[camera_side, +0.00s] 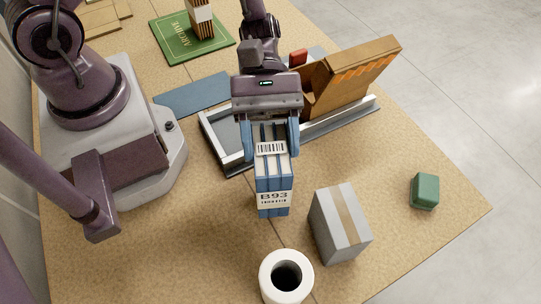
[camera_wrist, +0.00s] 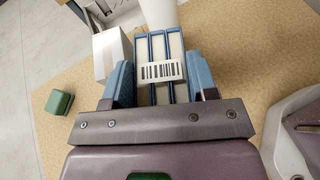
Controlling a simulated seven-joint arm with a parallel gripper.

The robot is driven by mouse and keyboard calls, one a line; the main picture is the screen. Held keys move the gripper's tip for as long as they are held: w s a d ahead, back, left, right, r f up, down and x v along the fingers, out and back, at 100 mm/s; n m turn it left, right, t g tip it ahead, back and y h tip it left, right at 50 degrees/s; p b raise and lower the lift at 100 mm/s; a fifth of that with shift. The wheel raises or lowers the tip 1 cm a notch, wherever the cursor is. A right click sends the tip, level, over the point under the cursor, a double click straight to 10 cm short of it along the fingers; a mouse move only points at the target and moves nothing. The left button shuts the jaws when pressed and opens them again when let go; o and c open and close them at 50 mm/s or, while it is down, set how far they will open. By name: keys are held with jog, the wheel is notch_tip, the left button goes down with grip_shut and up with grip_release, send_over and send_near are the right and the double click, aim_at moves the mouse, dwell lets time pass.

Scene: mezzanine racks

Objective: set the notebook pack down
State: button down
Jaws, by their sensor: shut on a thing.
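The notebook pack (camera_side: 273,190) is a bundle of blue-and-white notebooks with a barcode band and a "B93" label. My gripper (camera_side: 270,140) is shut on it, with a blue finger on each side, and holds it upright near the middle of the table. In the wrist view the pack (camera_wrist: 158,48) sits between the fingers of my gripper (camera_wrist: 160,82), its barcode facing the camera. I cannot tell whether its lower end touches the table. A green mat marked "ARCHIVE" (camera_side: 178,47) lies at the back with a striped pack (camera_side: 201,20) standing on it.
A grey taped box (camera_side: 340,222) and a white roll (camera_side: 286,277) stand close to the pack. A metal-rimmed tray (camera_side: 212,146) lies behind it, with a brown cardboard holder (camera_side: 355,75) at its right. A green block (camera_side: 424,191) is far right. A blue sheet (camera_side: 190,96) lies flat.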

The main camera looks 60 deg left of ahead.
aim_at(274, 197)
jog(key=shift+f, duration=1.85)
jog(key=shift+c, duration=2.1)
grip_release()
jog(key=v, duration=1.2)
jog(key=s+a+r+m+t+y, duration=0.3)
jog(key=a+r+m+t+y, duration=0.2)
jog(key=r, duration=0.4)
jog(key=s+a+r+m+t+y, duration=0.3)
jog(key=a+r+m+t+y, duration=0.3)
jog(key=r, duration=0.4)
jog(key=shift+m+y, duration=0.8)
jog(key=shift+m, duration=0.4)
